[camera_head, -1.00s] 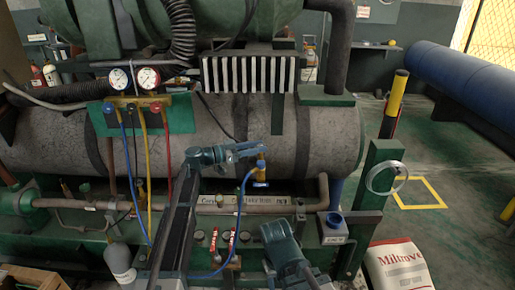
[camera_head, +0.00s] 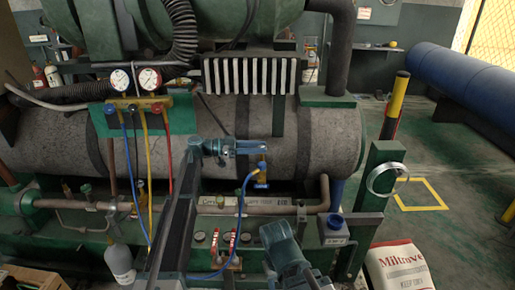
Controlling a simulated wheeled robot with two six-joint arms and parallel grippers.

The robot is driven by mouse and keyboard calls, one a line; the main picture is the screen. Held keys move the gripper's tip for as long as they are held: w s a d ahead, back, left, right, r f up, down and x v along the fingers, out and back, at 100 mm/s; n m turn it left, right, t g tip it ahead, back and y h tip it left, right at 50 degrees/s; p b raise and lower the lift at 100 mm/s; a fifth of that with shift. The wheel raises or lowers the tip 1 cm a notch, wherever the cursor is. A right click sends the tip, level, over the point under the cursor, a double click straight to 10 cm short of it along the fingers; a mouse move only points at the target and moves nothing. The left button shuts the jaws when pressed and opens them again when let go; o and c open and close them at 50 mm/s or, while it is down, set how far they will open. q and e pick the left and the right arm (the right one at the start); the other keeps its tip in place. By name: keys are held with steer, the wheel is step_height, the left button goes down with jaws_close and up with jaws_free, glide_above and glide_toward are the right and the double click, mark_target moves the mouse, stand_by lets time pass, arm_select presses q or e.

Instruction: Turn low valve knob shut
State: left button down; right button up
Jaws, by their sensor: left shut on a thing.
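The gauge manifold (camera_head: 180,114) carries two round gauges, with a blue knob (camera_head: 109,108) at its left and a red knob (camera_head: 157,108) at its right. The blue knob looks like the low valve knob, and no gripper is near it. My left gripper (camera_head: 262,148) is right of and below the manifold, in front of the grey tank. It is shut on the top of a brass fitting (camera_head: 263,170), which hangs upright with a blue lower end. A blue hose (camera_head: 241,205) runs from this fitting. My right gripper is not in view; only part of that arm shows at the bottom.
Blue, yellow and red hoses hang below the manifold. A pipe (camera_head: 285,206) runs low in front of the tank. Red-handled valves (camera_head: 234,243) and a grey bottle (camera_head: 119,262) stand below. A post (camera_head: 380,185) and a white sack (camera_head: 398,268) are at the right.

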arm_select(q)
steer(key=shift+c, duration=2.3)
jaws_free()
steer(key=shift+a, duration=0.1)
steer(key=a, duration=1.3)
steer(key=shift+s+a, duration=0.15)
steer(key=shift+a, duration=0.15)
